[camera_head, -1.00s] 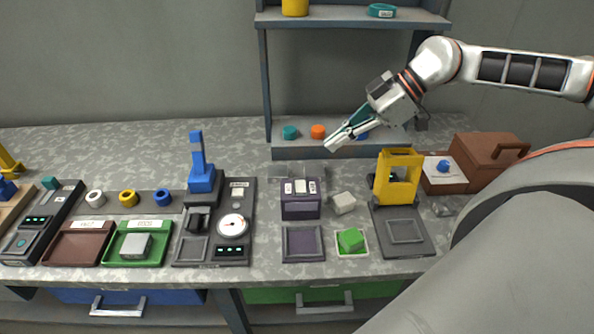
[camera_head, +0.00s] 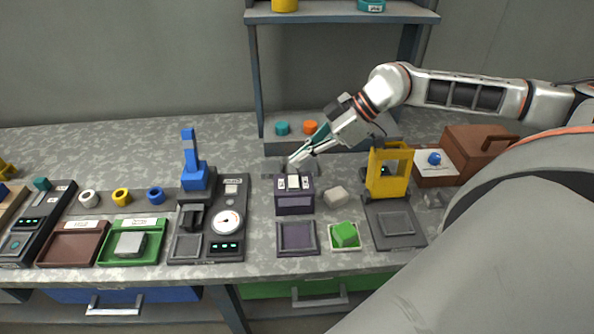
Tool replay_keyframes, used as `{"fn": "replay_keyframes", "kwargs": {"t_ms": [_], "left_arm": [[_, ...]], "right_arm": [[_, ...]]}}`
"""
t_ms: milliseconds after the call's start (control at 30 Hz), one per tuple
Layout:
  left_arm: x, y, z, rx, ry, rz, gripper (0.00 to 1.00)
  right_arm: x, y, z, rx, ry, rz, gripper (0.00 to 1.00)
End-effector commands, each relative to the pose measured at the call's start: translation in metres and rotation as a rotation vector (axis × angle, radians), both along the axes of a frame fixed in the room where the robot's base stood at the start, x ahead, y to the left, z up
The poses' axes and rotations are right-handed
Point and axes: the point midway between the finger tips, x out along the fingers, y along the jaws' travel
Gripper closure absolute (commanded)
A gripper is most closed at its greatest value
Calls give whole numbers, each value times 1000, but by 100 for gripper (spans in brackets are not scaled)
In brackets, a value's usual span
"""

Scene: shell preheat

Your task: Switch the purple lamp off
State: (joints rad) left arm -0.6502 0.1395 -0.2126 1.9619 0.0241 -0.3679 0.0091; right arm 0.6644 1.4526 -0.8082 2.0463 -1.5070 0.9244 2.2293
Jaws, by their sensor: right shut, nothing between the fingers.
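A purple box (camera_head: 294,202) with white labels and a pale switch-like piece on its top stands in the middle of the bench. I take it to be the purple lamp, and I cannot tell whether it is lit. A dark purple-framed square pad (camera_head: 297,238) lies in front of it. My right gripper (camera_head: 293,163) is shut and empty, pointing down and left. Its tips are just above or behind the back top edge of the purple box; I cannot tell whether they touch it. My left gripper is out of view.
A green block (camera_head: 345,234) lies in a pale tray. A yellow frame (camera_head: 389,173) stands further right. A blue lever device (camera_head: 194,175) is to the left. The shelf unit (camera_head: 255,85) rises behind.

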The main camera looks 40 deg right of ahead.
Motion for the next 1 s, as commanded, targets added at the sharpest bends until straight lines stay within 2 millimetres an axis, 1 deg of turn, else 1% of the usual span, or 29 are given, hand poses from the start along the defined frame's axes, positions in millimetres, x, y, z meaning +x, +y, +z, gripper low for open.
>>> {"fn": "replay_keyframes", "kwargs": {"t_ms": [33, 67, 100, 200, 333, 500, 800, 933, 1000], "left_arm": [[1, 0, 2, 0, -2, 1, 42], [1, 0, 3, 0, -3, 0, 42], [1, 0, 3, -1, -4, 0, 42], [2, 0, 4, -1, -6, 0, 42], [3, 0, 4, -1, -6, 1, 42], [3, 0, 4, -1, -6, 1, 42], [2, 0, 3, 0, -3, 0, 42], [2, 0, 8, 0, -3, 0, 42], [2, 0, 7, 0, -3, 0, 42]], "right_arm": [[4, 8, -6, 4, 0, 2, 100], [6, 11, -9, 3, -1, 4, 100], [5, 9, -17, 0, 2, -1, 100], [5, 8, -32, 0, 2, -1, 100], [5, 8, -44, 1, 1, -1, 100], [5, 8, -49, 0, 0, 0, 100], [5, 8, -49, 0, 0, 0, 100], [5, 10, -51, 1, 2, 0, 100], [6, 9, -52, 0, 0, 0, 100]]}}
